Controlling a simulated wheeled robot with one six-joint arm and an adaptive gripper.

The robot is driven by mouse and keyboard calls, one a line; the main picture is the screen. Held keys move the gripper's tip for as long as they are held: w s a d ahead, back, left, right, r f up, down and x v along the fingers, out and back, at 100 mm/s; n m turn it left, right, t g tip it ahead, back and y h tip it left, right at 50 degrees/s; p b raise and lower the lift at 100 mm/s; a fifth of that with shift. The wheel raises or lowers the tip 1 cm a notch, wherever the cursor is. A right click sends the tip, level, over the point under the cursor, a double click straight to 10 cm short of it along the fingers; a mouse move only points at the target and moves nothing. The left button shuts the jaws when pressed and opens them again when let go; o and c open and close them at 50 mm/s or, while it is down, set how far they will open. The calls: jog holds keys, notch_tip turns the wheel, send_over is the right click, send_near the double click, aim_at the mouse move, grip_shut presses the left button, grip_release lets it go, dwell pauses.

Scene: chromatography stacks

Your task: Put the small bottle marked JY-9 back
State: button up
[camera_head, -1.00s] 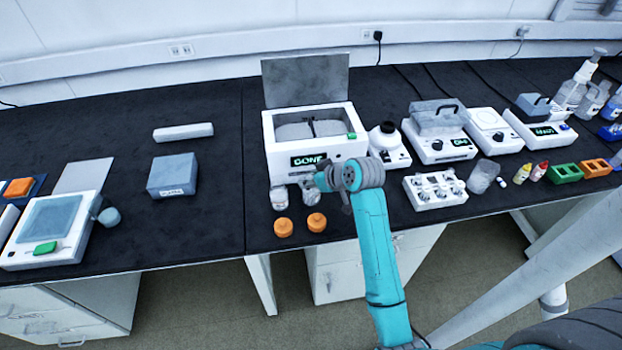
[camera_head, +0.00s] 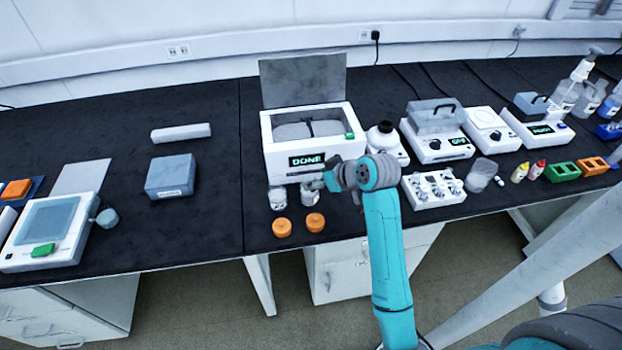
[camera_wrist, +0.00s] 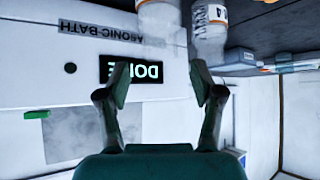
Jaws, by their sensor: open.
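Two small clear bottles stand side by side in front of the ultrasonic bath (camera_head: 350,150), whose display reads DONE: a left one (camera_head: 277,199) and a right one (camera_head: 309,196). I cannot read JY-9 on either. My gripper (camera_head: 318,186) is open and empty, close beside the right bottle and partly covering it. In the upside-down wrist view, the open fingers (camera_wrist: 160,84) frame the bath's front, with a pale bottle (camera_wrist: 158,25) beyond them and a labelled bottle (camera_wrist: 210,35) near the right finger. That label seems to end in 4.
Two orange caps (camera_head: 282,228) (camera_head: 315,222) lie near the front edge. A white multi-well block (camera_head: 433,190) and a beaker (camera_head: 481,175) stand to the right. A blue-grey box (camera_head: 170,176) stands left, with bare black bench between it and the bottles.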

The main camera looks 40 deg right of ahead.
jog(key=v, duration=0.7)
jog(key=s+a+f+m+t+h, duration=0.1)
jog(key=s+a+f, duration=0.45)
jog(key=a, duration=0.25)
jog(key=s+a+f+m+t+h, duration=0.1)
jog(key=s+a+f, duration=0.4)
jog(key=a+f, duration=0.2)
jog(key=s+a+r+t, duration=0.1)
jog(key=s+a+r, duration=0.1)
jog(key=s, duration=0.5)
jog(key=s+a+r+n+t+y, duration=0.1)
jog(key=s+a+r, duration=0.2)
jog(key=s, duration=0.4)
jog(key=s+a+r+n+t+y, duration=0.1)
jog(key=s+a+r, duration=0.1)
jog(key=s, duration=0.4)
jog(key=shift+s+a+r, duration=0.4)
jog(key=shift+a, duration=0.45)
